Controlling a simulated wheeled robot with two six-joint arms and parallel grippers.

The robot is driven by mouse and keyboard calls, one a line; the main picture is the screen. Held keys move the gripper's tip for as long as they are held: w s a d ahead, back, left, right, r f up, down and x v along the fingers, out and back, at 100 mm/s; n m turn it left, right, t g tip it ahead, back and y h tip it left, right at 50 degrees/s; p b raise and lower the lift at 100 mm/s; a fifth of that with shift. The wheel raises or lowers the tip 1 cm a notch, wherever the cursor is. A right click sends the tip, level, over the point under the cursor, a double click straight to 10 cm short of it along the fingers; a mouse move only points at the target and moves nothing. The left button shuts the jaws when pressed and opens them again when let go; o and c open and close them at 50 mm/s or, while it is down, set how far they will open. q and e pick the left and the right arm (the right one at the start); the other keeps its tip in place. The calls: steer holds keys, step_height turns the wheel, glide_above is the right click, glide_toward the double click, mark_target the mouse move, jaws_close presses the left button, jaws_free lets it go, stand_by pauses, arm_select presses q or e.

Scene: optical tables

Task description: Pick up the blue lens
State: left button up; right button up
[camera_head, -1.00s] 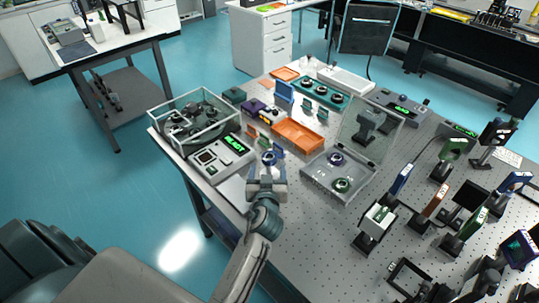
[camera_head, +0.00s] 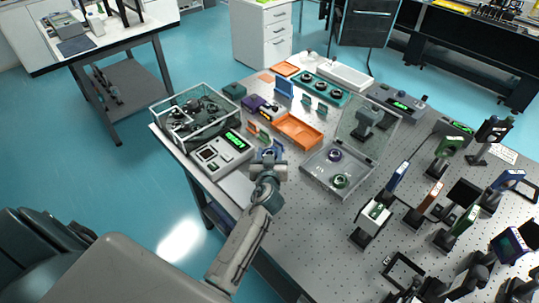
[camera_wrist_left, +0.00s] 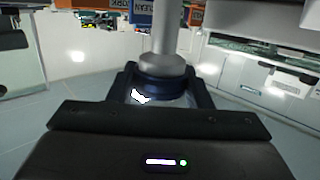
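The blue lens (camera_head: 271,152) is a small blue ring, seen just beyond my left gripper (camera_head: 267,166) in the head view, which partly hides it. In the left wrist view the lens (camera_wrist_left: 162,90) shows as a dark blue ring with pale glass and a grey post, close in front of the dark gripper body (camera_wrist_left: 160,125). The fingers are not clear enough there to tell whether they are open or shut. Whether they touch the lens cannot be told. My right gripper is not in view.
A grey device with a green display (camera_head: 236,141) stands left of the gripper. An orange tray (camera_head: 298,142) lies beyond it. An open clear-lidded case (camera_head: 318,176) with purple and green rings is to the right. A glass box (camera_head: 160,128) stands at the table's left edge.

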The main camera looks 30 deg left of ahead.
arm_select(q)
steer(key=shift+c, duration=1.1)
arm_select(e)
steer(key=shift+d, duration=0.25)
